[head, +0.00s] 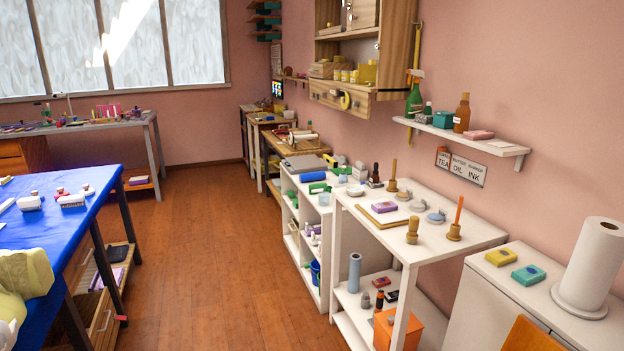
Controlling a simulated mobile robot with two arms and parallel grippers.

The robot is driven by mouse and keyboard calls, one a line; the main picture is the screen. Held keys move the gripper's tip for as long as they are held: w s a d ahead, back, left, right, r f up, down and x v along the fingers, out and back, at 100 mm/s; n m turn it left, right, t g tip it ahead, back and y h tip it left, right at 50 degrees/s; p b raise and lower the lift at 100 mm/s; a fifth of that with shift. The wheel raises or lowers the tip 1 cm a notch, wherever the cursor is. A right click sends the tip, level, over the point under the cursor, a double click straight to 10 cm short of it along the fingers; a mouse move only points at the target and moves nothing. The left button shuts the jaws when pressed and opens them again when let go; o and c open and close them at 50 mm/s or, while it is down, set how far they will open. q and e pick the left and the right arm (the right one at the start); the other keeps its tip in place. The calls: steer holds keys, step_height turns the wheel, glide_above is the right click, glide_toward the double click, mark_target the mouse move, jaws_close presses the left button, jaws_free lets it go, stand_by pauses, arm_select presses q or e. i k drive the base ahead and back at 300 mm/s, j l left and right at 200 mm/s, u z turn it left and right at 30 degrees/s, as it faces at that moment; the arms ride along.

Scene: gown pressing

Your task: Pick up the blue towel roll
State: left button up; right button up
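A light blue roll (354,272) stands upright on the lower shelf of the white table at right of centre. It is near the shelf's left front post, and its upper end is below the tabletop. A second, darker blue cylinder (313,176) lies on its side on top of the white shelf unit further back. I cannot tell for certain from this distance what either is made of. Neither of my grippers shows in the head view.
The white table (465,232) carries jars and candle holders. An orange box (398,328) and small bottles share its lower shelf. A white paper roll (593,262) stands at the right. A blue-covered table (85,222) is on the left. The wooden floor (215,260) between is clear.

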mark_target(304, 177)
steer(key=i+u, duration=0.4)
steer(key=i, duration=1.8)
steer(key=j, duration=0.1)
